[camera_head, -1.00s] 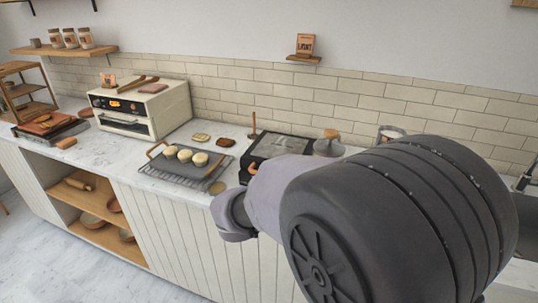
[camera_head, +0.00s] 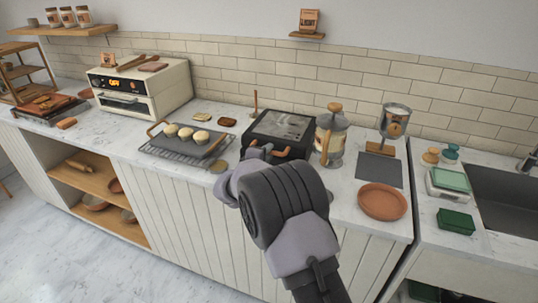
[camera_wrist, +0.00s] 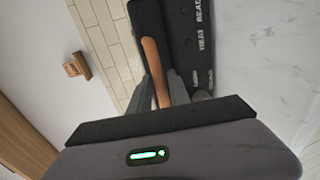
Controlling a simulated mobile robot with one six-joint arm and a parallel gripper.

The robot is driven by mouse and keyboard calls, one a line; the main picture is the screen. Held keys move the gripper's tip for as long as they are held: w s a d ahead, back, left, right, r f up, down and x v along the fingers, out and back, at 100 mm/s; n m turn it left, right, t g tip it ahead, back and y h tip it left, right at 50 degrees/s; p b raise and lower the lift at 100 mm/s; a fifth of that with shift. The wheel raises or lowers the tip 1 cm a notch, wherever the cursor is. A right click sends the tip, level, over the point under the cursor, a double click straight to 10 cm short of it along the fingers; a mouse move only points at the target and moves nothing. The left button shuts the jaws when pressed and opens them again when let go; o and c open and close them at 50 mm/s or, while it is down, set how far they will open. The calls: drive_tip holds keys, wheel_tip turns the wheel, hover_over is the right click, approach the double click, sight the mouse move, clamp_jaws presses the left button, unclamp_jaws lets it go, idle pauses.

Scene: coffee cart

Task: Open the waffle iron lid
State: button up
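The waffle iron (camera_head: 284,130) is a black, boxy appliance on the marble counter, and its lid looks down. Its wooden handle at the front also shows in the wrist view (camera_wrist: 154,62). "HEAT" and "READY" lettering shows on its dark front in the wrist view. My gripper (camera_wrist: 162,80) is at the handle, with one finger on each side of it. The gap to the handle is too small to tell whether the fingers press on it. In the head view my wrist and arm hide the fingertips and part of the iron's front.
Left of the iron, a dark tray (camera_head: 160,149) with several round pieces rests on a wire rack. A glass dispenser (camera_head: 331,140) stands close on the right, with a terracotta plate (camera_head: 382,202) further right. A toaster oven (camera_head: 140,92) stands at the back left.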

drive_tip(key=shift+w+d, duration=0.25)
drive_tip(key=shift+w, duration=0.35)
clamp_jaws()
idle(1.1)
